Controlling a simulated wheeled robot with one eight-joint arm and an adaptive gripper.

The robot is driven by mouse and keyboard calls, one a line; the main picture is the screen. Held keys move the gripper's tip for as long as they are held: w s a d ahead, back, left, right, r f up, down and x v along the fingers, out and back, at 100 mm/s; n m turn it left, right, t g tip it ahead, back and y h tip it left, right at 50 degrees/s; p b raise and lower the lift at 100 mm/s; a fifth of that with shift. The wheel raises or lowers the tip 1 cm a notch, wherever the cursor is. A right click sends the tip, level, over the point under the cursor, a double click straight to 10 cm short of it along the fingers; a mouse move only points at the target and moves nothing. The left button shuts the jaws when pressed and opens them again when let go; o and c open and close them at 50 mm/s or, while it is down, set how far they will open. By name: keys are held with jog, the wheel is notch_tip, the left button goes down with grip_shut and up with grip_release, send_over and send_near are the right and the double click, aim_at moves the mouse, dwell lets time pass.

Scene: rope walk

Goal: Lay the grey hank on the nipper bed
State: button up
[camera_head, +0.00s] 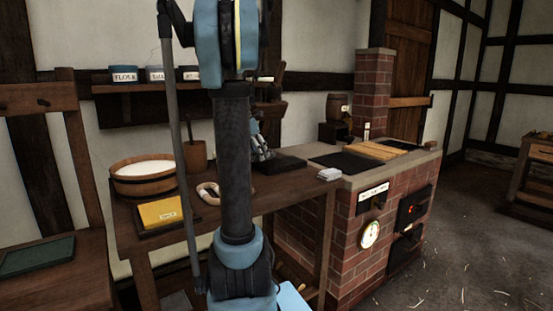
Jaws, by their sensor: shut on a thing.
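My gripper (262,148) is partly hidden behind my own arm, low over the middle of the wooden bench. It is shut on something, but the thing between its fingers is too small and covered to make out. I cannot pick out the grey hank with certainty. A flat black block (288,163) lies on the bench just right of the gripper; I cannot tell whether it is the nipper bed. A pale ring-shaped coil (208,190) lies on the bench to the left of my arm.
A brick stove (345,225) adjoins on the right.

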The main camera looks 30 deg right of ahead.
send_near(283, 161)
jog(key=shift+s+x, duration=0.2)
jog(key=shift+x, duration=1)
jog(key=shift+a+x, duration=0.2)
jog(key=shift+x, duration=1.6)
jog(key=shift+f, duration=0.1)
jog(key=o, duration=1.2)
jog(key=v, duration=0.7)
jog(key=shift+r, duration=0.25)
jog(key=shift+a, duration=0.1)
